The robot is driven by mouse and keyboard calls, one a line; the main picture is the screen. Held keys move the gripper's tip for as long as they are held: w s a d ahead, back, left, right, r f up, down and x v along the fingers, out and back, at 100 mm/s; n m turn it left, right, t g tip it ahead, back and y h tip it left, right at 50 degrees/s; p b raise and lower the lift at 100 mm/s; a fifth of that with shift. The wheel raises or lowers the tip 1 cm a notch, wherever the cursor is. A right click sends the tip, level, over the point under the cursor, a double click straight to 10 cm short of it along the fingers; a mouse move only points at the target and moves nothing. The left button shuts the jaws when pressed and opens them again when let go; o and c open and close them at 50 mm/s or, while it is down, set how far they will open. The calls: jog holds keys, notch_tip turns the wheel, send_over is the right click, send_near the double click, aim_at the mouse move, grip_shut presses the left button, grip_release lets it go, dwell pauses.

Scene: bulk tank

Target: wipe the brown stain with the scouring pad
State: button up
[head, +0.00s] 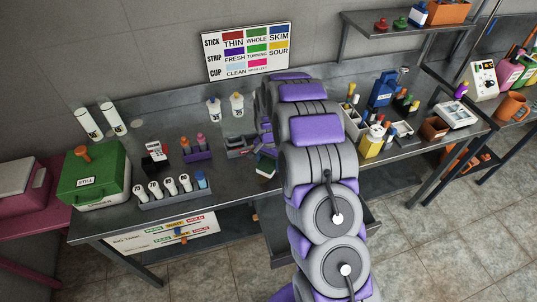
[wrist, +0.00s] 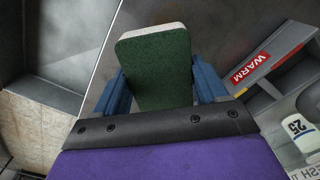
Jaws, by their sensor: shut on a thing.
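The scouring pad (wrist: 153,62), dark green with a pale edge, is between the blue fingers of my gripper (wrist: 160,82) in the wrist view. The fingers are shut on its sides, and its far end sticks out past them. In the head view the pad (head: 266,167) shows partly at the left of my arm, near the front edge of the steel bench. I cannot make out the brown stain in either view; my arm and the pad hide part of the bench.
A grey holder with a red WARM label (wrist: 262,58) is right of the pad in the wrist view, by a white bottle (wrist: 306,132). A bottle rack (head: 176,198) and green box (head: 95,175) stand left. Bottles and trays (head: 457,116) crowd the right side.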

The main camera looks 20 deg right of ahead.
jog(key=shift+r, duration=0.9)
jog(key=shift+d+r+p, duration=0.2)
jog(key=shift+r+p, duration=0.2)
jog(key=shift+r, duration=0.25)
jog(key=shift+a, duration=0.1)
jog(key=b, duration=0.4)
jog(key=shift+f, duration=0.25)
jog(key=shift+b, duration=0.35)
